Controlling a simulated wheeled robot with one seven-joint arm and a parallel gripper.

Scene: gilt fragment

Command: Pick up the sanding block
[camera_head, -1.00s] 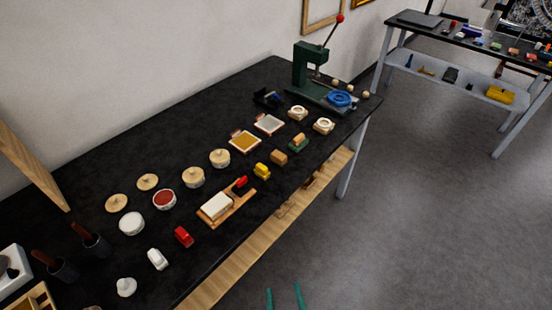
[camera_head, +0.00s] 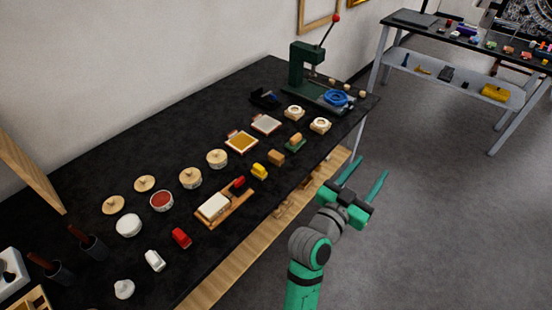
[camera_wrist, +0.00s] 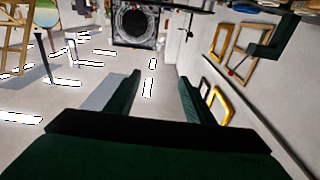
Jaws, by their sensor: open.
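No block is labelled, so I cannot tell for sure which is the sanding block. A plain brown block (camera_head: 277,158) lies near the front edge of the black bench. A tan-topped block on a green base (camera_head: 296,140) sits just right of and behind it. A yellow block (camera_head: 260,171) sits to its left. My gripper (camera_head: 366,172) is open and empty, held over the floor side of the bench, right of these blocks and apart from them. In the wrist view my gripper (camera_wrist: 158,78) shows two spread fingers with nothing between them, facing the room.
The black bench (camera_head: 100,258) also holds round lidded pots (camera_head: 191,178), a wooden tray (camera_head: 239,203) with a white block, red blocks (camera_head: 181,238) and a green press (camera_head: 306,68). A wooden lower shelf (camera_head: 238,270) runs beneath. Open floor (camera_head: 450,230) lies to the right.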

